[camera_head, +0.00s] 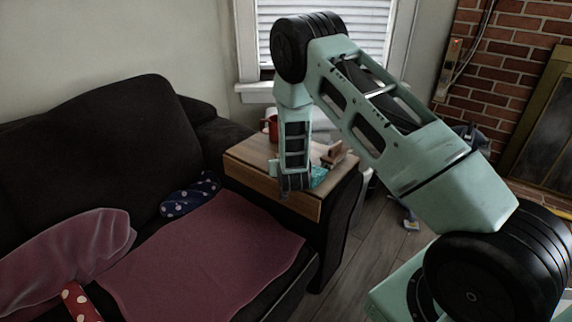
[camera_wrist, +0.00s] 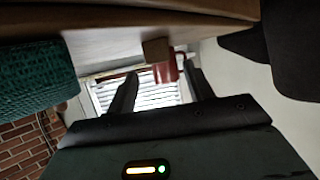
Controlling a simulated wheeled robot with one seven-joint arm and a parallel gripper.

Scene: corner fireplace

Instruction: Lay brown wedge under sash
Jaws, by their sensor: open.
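A small brown block (camera_wrist: 155,50), which looks like the brown wedge, sits on the wooden surface (camera_wrist: 100,45), shown upside down in the wrist view. My gripper (camera_wrist: 161,70) is open and empty. Its two dark fingers point toward the block, which appears just past the fingertips and between their lines. In the head view my gripper (camera_head: 295,184) is low over the wooden armrest tray (camera_head: 248,158); I cannot make out the wedge for certain there. The window (camera_head: 335,38), with a white frame and closed blinds, is behind; its sash is not clearly distinct. The window also shows in the wrist view (camera_wrist: 145,95).
A red mug (camera_head: 272,127) stands at the tray's back. A teal woven item (camera_head: 319,176) and a brown wooden object (camera_head: 337,154) are right of my gripper. The dark sofa (camera_head: 100,120) lies left; a brick fireplace (camera_head: 500,60) stands right. Floor (camera_head: 370,250) shows between.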

